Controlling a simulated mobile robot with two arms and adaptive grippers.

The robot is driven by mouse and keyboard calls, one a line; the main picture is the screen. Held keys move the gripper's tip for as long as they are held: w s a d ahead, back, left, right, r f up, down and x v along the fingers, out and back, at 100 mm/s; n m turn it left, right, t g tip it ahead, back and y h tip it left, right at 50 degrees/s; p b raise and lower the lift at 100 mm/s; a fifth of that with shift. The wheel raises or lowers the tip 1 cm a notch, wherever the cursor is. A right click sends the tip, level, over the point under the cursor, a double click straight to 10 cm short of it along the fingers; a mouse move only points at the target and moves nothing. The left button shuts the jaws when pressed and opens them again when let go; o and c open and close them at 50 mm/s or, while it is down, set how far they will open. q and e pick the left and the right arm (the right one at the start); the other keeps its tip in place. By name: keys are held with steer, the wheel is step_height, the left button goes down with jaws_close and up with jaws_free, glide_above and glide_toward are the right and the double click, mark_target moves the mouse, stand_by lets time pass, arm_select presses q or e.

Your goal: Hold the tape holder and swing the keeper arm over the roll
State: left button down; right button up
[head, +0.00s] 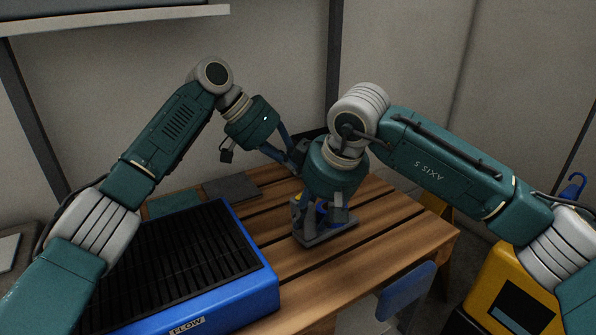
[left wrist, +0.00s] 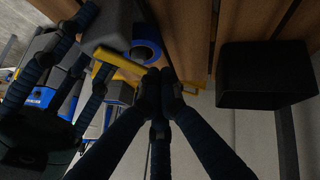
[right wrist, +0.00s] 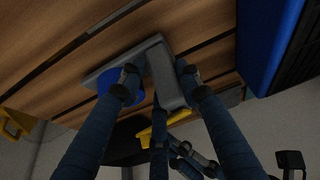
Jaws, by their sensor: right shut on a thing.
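The tape holder (head: 325,238) has a grey base and stands on the wooden table, mostly hidden by my right gripper (head: 325,212). In the right wrist view, that gripper is shut on the holder's grey upright (right wrist: 165,75). The blue roll (right wrist: 106,82) sits beside the upright and also shows in the left wrist view (left wrist: 146,50). The yellow keeper arm (left wrist: 118,65) sticks out to the side of the roll in the left wrist view. My left gripper (left wrist: 160,82) has its fingertips together close to the keeper arm's end; whether they touch cannot be told.
A blue box with a black slatted top (head: 255,288) fills the table's left front. A dark grey mat (head: 231,187) and a green mat (head: 173,204) lie behind it. A black box (left wrist: 265,75) shows in the left wrist view. The table's right part (head: 400,235) is clear.

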arm_select(q)
steer(key=shift+s+d+r, duration=0.1)
steer(key=shift+s+d, duration=0.05)
steer(key=shift+d, duration=0.75)
steer(key=shift+s+d+r, duration=0.1)
steer(key=shift+d+r, duration=0.05)
steer(key=shift+d, duration=0.15)
stand_by(0.6)
steer(key=shift+a, duration=0.1)
